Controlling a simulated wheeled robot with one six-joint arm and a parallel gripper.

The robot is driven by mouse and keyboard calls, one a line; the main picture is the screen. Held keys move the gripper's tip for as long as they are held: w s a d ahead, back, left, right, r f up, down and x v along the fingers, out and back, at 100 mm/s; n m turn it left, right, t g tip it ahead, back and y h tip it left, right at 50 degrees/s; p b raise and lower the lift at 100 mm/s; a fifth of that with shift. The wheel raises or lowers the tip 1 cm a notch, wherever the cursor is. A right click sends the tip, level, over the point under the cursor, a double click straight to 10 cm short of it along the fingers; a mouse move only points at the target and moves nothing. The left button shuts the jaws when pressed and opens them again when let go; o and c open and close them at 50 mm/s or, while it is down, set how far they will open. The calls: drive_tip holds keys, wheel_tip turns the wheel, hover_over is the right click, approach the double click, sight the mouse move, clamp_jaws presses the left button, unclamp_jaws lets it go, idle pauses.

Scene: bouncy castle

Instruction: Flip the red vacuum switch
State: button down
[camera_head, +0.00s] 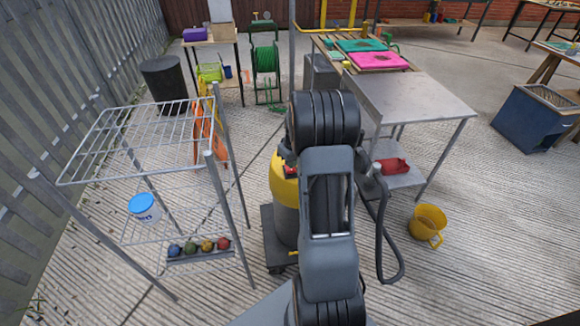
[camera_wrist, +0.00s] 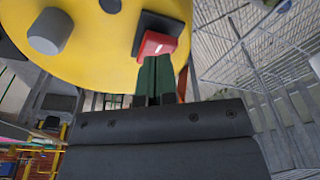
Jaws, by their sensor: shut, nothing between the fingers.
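The yellow vacuum (camera_head: 285,185) stands behind my arm in the head view and is largely hidden by it. In the wrist view its yellow top (camera_wrist: 85,45) fills the upper left. The red switch (camera_wrist: 157,46) sits in a black housing (camera_wrist: 158,25) on that top, with a white mark on its face. My gripper (camera_wrist: 155,60) is shut and empty, with its dark green fingertips at the lower edge of the red switch. They look to be touching it or very close; I cannot tell which. My gripper is hidden behind my arm in the head view.
A grey knob (camera_wrist: 50,32) sits beside the switch on the vacuum. A wire rack (camera_head: 130,125) stands close on the left. A metal table (camera_head: 425,98) and a yellow bucket (camera_head: 427,224) are on the right. A black hose (camera_head: 384,235) hangs beside my arm.

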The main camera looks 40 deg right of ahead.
sight(292, 171)
drive_tip(key=shift+f+b, duration=0.75)
drive_tip(key=shift+f, duration=0.35)
idle(0.3)
drive_tip(key=shift+r, duration=0.15)
drive_tip(key=shift+r+p, duration=2.4)
drive_tip(key=shift+r, duration=1)
drive_tip(key=shift+s+a+f+m, duration=0.15)
drive_tip(key=shift+s+f+m, duration=0.15)
drive_tip(key=shift+m, duration=0.3)
drive_tip(key=s+a+r+t+p, duration=0.1)
drive_tip(key=s+a+r+p, duration=0.1)
drive_tip(key=s+a+r, duration=0.6)
drive_tip(key=s+a+r+p, duration=0.2)
drive_tip(key=s+a+r, duration=0.7)
drive_tip(key=a, duration=0.6)
drive_tip(key=shift+r+t, duration=0.15)
drive_tip(key=shift+t, duration=0.25)
